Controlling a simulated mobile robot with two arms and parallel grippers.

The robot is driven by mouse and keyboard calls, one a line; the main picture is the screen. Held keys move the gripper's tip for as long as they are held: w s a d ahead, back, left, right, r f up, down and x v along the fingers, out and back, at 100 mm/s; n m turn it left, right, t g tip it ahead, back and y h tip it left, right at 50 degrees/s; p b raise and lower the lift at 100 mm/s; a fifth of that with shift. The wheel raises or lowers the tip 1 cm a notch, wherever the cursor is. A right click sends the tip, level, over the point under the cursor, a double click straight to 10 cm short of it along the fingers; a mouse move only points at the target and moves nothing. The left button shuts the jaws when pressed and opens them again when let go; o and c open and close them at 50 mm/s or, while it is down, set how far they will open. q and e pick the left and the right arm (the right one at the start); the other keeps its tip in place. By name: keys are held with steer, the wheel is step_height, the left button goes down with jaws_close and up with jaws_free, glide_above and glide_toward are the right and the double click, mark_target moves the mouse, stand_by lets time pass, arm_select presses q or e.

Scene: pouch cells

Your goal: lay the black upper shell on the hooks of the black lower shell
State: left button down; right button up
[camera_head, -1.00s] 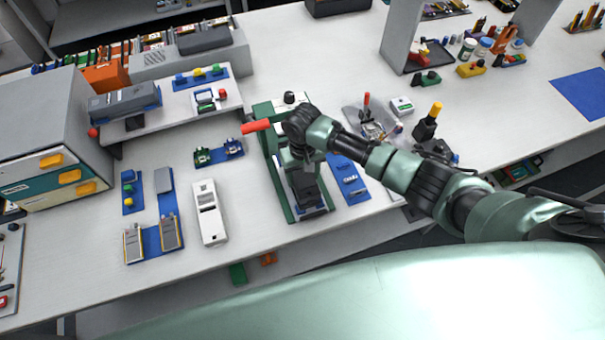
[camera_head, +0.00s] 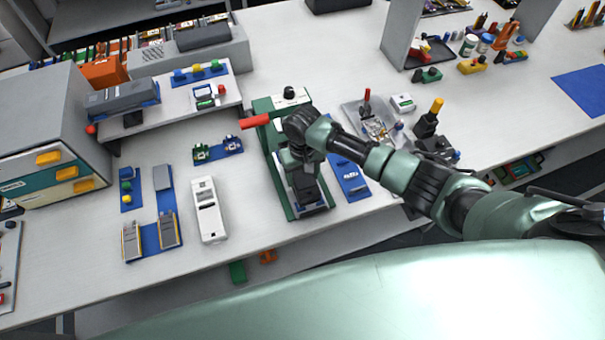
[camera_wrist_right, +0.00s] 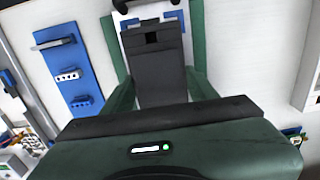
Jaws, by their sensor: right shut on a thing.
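My right gripper (camera_head: 302,160) is shut on the black upper shell (camera_head: 308,186), inside the green fixture. In the right wrist view the gripper's green body fills the bottom and hides its fingertips; a dark grey shell panel (camera_wrist_right: 160,85) shows beyond it. A second black piece with a small slot (camera_wrist_right: 152,46), seemingly the lower shell, adjoins that panel. In the head view the lower shell's near end (camera_head: 313,208) shows at the fixture's front. The shells overlap in view; I cannot tell whether the hooks touch. My left gripper is not in view.
The green fixture (camera_head: 276,178) stands around the shells, with a red handle (camera_head: 256,121) at left. A blue holder (camera_head: 349,180) lies close on its right, a white device (camera_head: 207,209) on its left. Bare table lies between the device and the fixture.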

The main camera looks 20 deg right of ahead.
mark_target(303, 176)
steer(key=o, duration=1.5)
steer(key=shift+c, duration=0.2)
steer(key=shift+r+b, duration=0.7)
steer(key=shift+r, duration=3.15)
